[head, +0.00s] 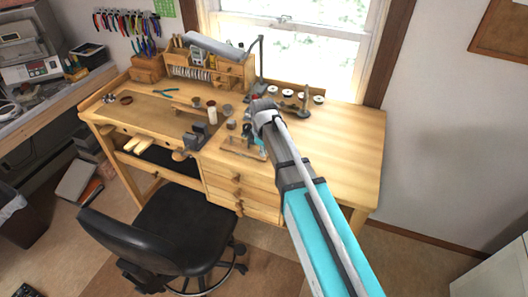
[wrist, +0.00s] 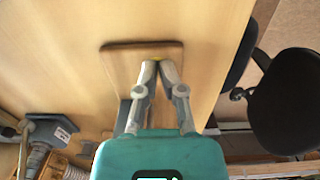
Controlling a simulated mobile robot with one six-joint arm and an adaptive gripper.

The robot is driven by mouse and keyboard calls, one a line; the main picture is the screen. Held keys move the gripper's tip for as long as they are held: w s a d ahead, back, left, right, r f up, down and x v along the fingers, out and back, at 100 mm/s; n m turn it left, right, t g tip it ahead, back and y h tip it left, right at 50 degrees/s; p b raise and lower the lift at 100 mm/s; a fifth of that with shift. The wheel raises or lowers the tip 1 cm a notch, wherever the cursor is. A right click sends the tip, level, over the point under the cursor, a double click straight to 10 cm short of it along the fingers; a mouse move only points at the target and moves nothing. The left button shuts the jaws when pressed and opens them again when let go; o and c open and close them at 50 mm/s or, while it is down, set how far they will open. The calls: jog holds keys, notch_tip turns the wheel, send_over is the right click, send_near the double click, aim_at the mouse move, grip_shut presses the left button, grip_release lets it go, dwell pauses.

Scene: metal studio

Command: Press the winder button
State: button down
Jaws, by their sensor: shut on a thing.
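A flat wooden base (wrist: 118,66) with a darker rim lies on the bench under my fingers in the wrist view; it also shows in the head view (head: 238,153). I take it to be the winder's base, but its button cannot be told apart. My gripper (wrist: 158,65) has its fingertips drawn together over the base. A small yellowish bit (wrist: 154,62) shows at the tips, and most of it is hidden. In the head view my arm and wrist cover much of the gripper (head: 251,139). Whether the tips touch the base is unclear.
Spools (head: 289,92) and a wooden tool rack (head: 215,72) stand behind. The bench's right end is clear. A black chair (head: 180,225) stands in front.

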jog(key=shift+s+d+f, duration=0.2)
jog(key=shift+s+f, duration=0.1)
jog(key=shift+s, duration=0.2)
jog(key=shift+w+r+p, duration=0.1)
jog(key=shift+w+p, duration=0.3)
jog(key=shift+p, duration=0.1)
jog(key=r+p, duration=0.5)
jog(key=r, duration=0.1)
jog(key=shift+w+a+p, duration=0.1)
jog(key=shift+a+p, duration=0.1)
jog(key=shift+p, duration=0.2)
notch_tip(320, 180, up, 8)
jog(key=p, duration=0.8)
jog(key=shift+r, duration=0.2)
jog(key=s+d+f+m+b, duration=0.2)
jog(key=s+d+f+m, duration=0.1)
jog(key=d, duration=0.3)
jog(key=s+d+f+m+b, duration=0.3)
jog(key=s+d+m, duration=0.3)
jog(key=s+d+f+m+b, duration=0.2)
jog(key=s+d+m+b, duration=0.1)
jog(key=d, duration=0.4)
jog(key=shift+s+f+m, duration=0.4)
jog(key=shift+s+m, duration=0.25)
jog(key=shift+m, duration=0.05)
jog(key=shift+s+d+m, duration=0.2)
jog(key=shift+d+m, duration=0.1)
